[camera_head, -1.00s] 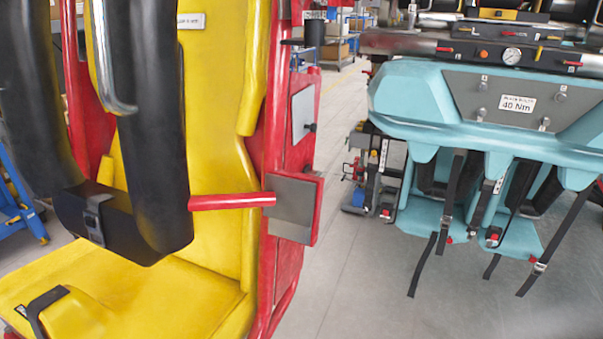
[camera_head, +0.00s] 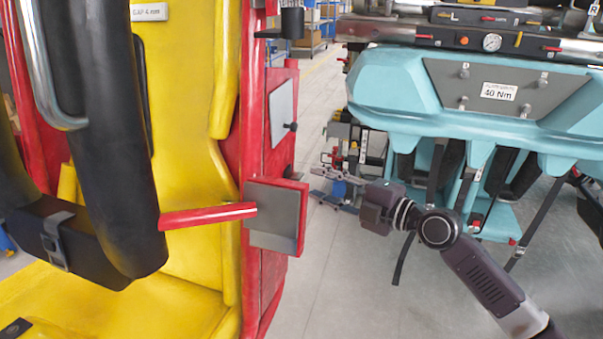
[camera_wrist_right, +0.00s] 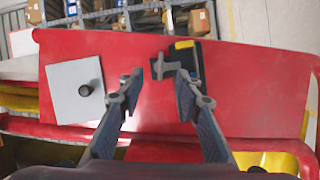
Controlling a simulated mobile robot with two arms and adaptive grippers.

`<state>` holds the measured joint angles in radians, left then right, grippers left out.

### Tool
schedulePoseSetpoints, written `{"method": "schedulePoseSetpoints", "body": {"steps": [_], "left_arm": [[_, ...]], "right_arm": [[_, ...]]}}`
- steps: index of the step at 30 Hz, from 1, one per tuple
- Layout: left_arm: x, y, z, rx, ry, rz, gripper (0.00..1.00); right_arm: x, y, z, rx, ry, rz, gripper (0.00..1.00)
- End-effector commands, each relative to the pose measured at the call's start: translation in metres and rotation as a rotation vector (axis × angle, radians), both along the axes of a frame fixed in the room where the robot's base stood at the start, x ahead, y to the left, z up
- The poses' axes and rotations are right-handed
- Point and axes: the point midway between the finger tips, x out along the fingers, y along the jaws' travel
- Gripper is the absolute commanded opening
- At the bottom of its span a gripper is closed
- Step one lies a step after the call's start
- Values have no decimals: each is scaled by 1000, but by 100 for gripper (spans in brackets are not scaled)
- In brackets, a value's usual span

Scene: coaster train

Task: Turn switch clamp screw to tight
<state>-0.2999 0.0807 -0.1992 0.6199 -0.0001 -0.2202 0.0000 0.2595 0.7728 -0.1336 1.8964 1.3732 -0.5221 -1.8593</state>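My right gripper (camera_head: 327,186) is in the head view, right of the red seat frame and apart from it, pointing left. In the right wrist view the gripper (camera_wrist_right: 160,83) is open with nothing visible held. Beyond its fingers is a red panel (camera_wrist_right: 250,85). A small black block with a yellow top (camera_wrist_right: 183,45) is mounted there, with a grey T-shaped handle (camera_wrist_right: 167,67) seen between and just beyond the fingertips. I cannot tell for sure that this is the clamp screw. A pale plate with a black knob (camera_wrist_right: 84,90) is left of the fingers. My left gripper is not in view.
A yellow seat (camera_head: 190,190) with black restraints stands at left. A red lever (camera_head: 208,215) and grey plate (camera_head: 272,222) stick out by the frame. A turquoise seat unit (camera_head: 400,100) with hanging straps stands at right. Grey floor (camera_head: 330,270) lies between.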

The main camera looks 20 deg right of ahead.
Motion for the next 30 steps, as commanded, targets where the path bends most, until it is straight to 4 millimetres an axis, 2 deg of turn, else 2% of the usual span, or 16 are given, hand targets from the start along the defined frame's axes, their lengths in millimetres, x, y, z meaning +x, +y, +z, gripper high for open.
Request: {"method": "schedulePoseSetpoints", "body": {"steps": [1, 9, 20, 21, 30], "left_arm": [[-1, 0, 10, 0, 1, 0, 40], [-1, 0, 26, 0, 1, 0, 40], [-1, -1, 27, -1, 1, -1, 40], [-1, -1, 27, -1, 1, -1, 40], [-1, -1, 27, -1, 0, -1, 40]], "right_arm": [[8, 5, 6, 7, 1, -1, 32], [37, 24, 0, 5, 1, -2, 32], [43, 28, -4, 1, 1, -2, 32], [43, 28, -4, 1, 1, -2, 31], [43, 28, -4, 1, 1, -2, 0]]}}
